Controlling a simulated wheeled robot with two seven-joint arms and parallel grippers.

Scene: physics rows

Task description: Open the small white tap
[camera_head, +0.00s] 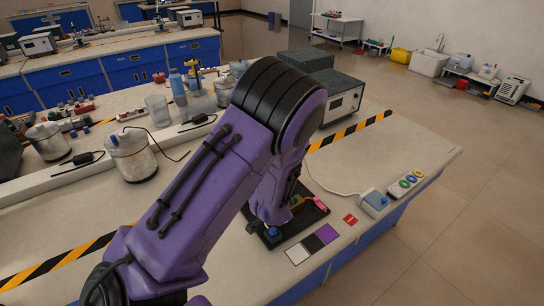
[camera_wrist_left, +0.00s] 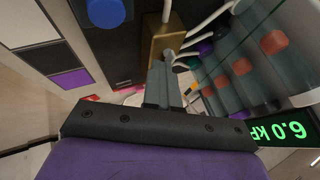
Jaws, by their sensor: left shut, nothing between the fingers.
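My left gripper (camera_wrist_left: 164,72) is shut and empty in the left wrist view. Its fingertips are close to a brass block (camera_wrist_left: 167,38); whether they touch it I cannot tell. Thin white levers show beside the block, one (camera_wrist_left: 209,17) at the upper right and another (camera_wrist_left: 203,44) just below it. Which of them is the small white tap I cannot tell. In the head view my purple left arm reaches down over a dark base board (camera_head: 297,222) at the bench's front and hides the tap and the fingertips. My right gripper is not in view.
A blue knob (camera_wrist_left: 105,11) stands left of the brass block. A green-lit display (camera_wrist_left: 288,131) and clear tubes with coloured parts lie to the right. In the head view a blue-white box (camera_head: 374,203) and colour cards (camera_head: 312,243) lie near the board.

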